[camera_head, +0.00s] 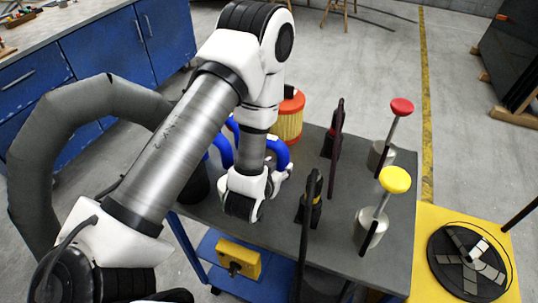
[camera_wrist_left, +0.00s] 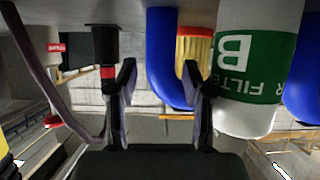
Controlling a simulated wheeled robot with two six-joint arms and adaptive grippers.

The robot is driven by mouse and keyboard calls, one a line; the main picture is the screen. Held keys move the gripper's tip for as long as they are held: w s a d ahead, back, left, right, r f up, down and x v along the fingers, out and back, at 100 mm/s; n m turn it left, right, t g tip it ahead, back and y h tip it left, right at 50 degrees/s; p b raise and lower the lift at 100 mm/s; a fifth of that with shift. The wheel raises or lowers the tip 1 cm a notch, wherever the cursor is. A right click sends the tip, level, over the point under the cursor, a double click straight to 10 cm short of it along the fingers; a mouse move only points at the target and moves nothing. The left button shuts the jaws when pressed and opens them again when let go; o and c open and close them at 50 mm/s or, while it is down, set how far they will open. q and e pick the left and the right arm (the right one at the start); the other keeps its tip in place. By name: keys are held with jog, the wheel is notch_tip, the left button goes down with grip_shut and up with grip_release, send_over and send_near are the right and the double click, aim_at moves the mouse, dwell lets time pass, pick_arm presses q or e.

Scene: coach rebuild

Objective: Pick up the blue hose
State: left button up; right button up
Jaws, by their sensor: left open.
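The blue hose (camera_head: 278,151) is a thick curved tube on the dark workbench, partly hidden behind my left arm in the head view; another blue stretch shows left of the wrist. In the left wrist view, a blue hose length (camera_wrist_left: 166,60) lies in the gap between the fingers, nearer the right one. My left gripper (camera_wrist_left: 160,68) is open and not closed on anything. In the head view its fingers are mostly hidden by the wrist. I cannot tell whether the right finger touches the hose. My right gripper is not in view.
A white filter with a green label (camera_wrist_left: 250,85) stands close to the right finger. An orange-topped filter (camera_head: 289,121) is behind the hose. Upright black tools (camera_head: 310,203), a red-capped can (camera_head: 401,107) and a yellow-capped can (camera_head: 395,180) stand right. Bare bench top (camera_head: 345,215) lies between.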

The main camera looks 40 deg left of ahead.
aim_at(281, 162)
pick_arm(q)
jog(key=x, duration=0.4)
jog(key=shift+a+p, duration=0.15)
jog(key=shift+p, duration=0.15)
jog(key=shift+s+r, duration=0.15)
jog(key=shift+s, duration=0.05)
jog(key=shift+c, duration=0.3)
grip_shut()
jog(key=shift+r, duration=0.1)
